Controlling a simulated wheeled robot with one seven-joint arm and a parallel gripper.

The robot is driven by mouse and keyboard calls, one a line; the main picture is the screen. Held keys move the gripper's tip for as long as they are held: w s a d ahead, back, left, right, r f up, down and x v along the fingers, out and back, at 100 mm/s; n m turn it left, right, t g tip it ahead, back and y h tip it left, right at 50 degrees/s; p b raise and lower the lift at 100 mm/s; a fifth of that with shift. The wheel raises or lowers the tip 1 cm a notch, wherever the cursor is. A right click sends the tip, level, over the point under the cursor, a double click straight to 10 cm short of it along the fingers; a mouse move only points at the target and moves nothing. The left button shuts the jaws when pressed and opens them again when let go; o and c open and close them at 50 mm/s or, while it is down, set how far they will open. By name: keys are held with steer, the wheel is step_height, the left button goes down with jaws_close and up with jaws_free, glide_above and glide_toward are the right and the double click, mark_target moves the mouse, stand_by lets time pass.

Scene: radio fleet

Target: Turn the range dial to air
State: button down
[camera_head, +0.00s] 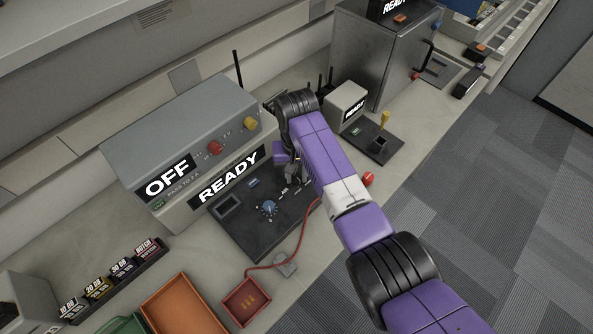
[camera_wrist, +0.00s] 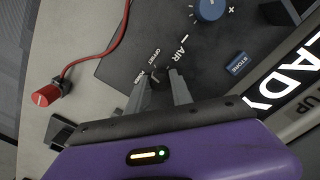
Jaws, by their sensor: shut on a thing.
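The range dial (camera_wrist: 161,77) is a small dark knob on the black panel (camera_wrist: 120,55). In the wrist view it sits between my fingertips, mostly hidden by them. Printed labels surround it, among them AIR (camera_wrist: 181,52) and OFFSET (camera_wrist: 155,56). My gripper (camera_wrist: 162,88) is shut on the dial from above. In the head view my gripper (camera_head: 293,172) is over the right part of the black panel (camera_head: 240,235), and my arm hides the dial. Which label the dial points to I cannot tell.
A blue dial (camera_head: 269,208) and a blue STORE button (camera_wrist: 237,63) are near my gripper. A READY display (camera_head: 228,178) stands behind the panel. A red cable (camera_head: 300,241) runs across the panel's front. An orange tray (camera_head: 183,306) lies at the front left.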

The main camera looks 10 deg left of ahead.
steer(key=m+p, duration=0.1)
steer(key=m, duration=0.2)
steer(key=shift+a+r+m, duration=0.1)
steer(key=shift+r+m, duration=0.05)
steer(key=shift+m, duration=0.25)
steer(key=m, duration=0.4)
steer(key=shift+m+p, duration=0.3)
steer(key=m, duration=0.4)
steer(key=shift+w, duration=0.1)
steer(key=shift+m, duration=2.1)
steer(key=c, duration=1.3)
jaws_free()
steer(key=shift+o, duration=0.9)
